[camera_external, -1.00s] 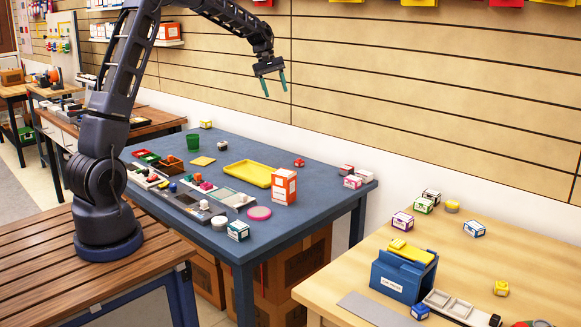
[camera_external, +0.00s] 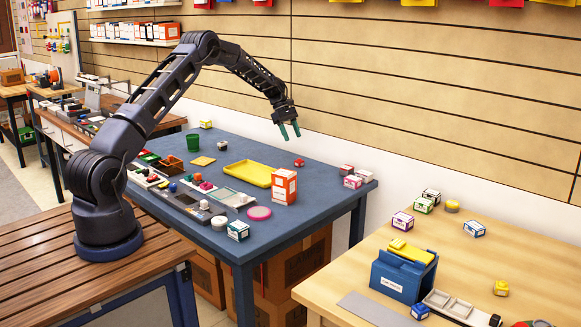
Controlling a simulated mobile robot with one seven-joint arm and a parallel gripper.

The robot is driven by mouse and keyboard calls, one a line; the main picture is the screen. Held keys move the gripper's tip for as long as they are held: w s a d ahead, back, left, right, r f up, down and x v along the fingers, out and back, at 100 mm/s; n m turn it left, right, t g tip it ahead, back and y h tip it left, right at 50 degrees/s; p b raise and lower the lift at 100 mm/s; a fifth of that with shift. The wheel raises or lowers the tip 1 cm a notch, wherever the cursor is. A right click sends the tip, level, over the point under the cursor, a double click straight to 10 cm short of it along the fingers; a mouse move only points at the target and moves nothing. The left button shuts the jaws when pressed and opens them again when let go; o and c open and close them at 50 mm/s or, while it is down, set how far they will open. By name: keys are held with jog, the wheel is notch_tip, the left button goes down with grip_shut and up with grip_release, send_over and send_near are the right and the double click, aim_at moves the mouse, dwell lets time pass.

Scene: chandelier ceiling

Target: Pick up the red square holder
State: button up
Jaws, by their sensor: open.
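A small red object (camera_external: 299,163) sits toward the back of the blue table (camera_external: 255,228), right of the yellow tray (camera_external: 249,173). It may be the red square holder, but it is too small to tell its shape. My gripper (camera_external: 290,137) is open and empty, with its green fingers pointing down. In the picture it is just above and slightly left of the red object, apart from it. The true height and depth between them cannot be told from this one view.
An orange and white box (camera_external: 284,187) stands upright in front of the red object. Several small boxes (camera_external: 352,182) lie to its right. A green cup (camera_external: 193,142) and a pink disc (camera_external: 259,213) are also on the table. A slatted wall (camera_external: 400,90) rises behind.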

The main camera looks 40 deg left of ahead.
aim_at(299, 161)
jog(key=shift+x, duration=5.55)
jog(key=shift+s+a, duration=0.15)
jog(key=shift+a, duration=0.05)
jog(key=c, duration=1.1)
jog(key=shift+o, duration=0.2)
